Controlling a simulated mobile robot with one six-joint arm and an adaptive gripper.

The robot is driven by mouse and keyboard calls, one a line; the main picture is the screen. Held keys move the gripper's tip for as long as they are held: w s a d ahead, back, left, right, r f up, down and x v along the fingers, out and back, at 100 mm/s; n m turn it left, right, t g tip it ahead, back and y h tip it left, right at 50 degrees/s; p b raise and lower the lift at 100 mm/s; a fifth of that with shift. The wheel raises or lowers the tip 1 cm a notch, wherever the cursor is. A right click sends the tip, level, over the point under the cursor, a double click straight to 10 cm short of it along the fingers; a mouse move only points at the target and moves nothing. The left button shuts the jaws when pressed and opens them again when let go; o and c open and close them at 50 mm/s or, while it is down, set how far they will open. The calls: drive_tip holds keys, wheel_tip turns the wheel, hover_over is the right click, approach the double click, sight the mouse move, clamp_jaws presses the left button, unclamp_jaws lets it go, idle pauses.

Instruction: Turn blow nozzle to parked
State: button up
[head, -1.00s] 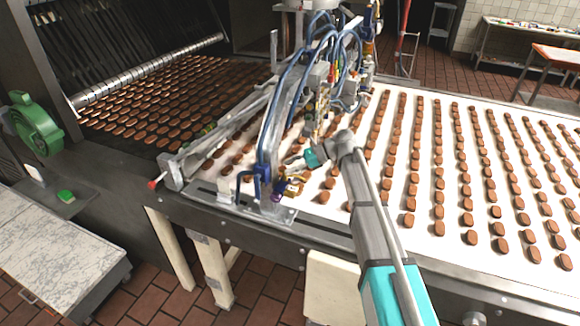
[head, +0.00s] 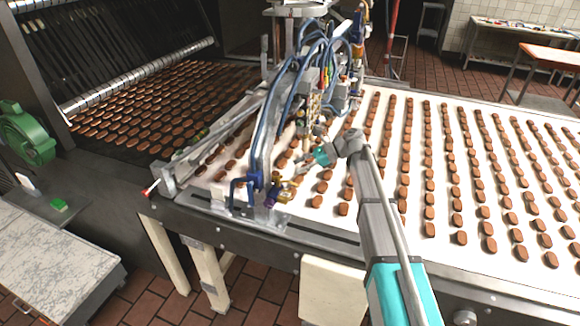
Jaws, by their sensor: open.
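My gripper (head: 305,162) is over the near part of the white belt, at the right side of the depositing machine (head: 290,110) with its blue hoses. Its fingers are small in the picture, but they look apart, and I see nothing between them. Brass and purple fittings (head: 275,195) sit low on the machine's near end, just left of and below the gripper. I cannot make out for certain which part is the blow nozzle, or how it is turned. The gripper's gap to these fittings is hard to judge.
Rows of brown biscuits (head: 455,215) cover the white belt (head: 400,245) to the right. Dark mesh (head: 90,140) with more biscuits lies left. A red-tipped bar (head: 150,190) juts out at the machine's near left. A marble-topped table (head: 60,250) stands at lower left.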

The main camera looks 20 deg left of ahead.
sight(280, 175)
drive_tip(key=p+v, duration=0.3)
drive_tip(key=v, duration=0.5)
drive_tip(key=b+x, duration=0.5)
drive_tip(key=x, duration=0.8)
drive_tip(key=shift+s+a+f+b, duration=0.1)
drive_tip(key=shift+s+f+b, duration=0.15)
drive_tip(key=shift+b, duration=0.1)
drive_tip(key=shift+a+f, duration=0.15)
drive_tip(key=shift+a, duration=0.25)
drive_tip(key=shift+w+a+n+g+h, duration=0.1)
drive_tip(key=shift+w+n+g+h, duration=0.1)
drive_tip(key=shift+n+g+h, duration=0.5)
drive_tip(key=shift+a+n+g+h, duration=0.1)
drive_tip(key=shift+n+g+h, duration=0.6)
drive_tip(key=shift+n+g, duration=0.45)
drive_tip(key=shift+n, duration=0.35)
drive_tip(key=shift+g+h, duration=0.25)
drive_tip(key=shift+h, duration=0.05)
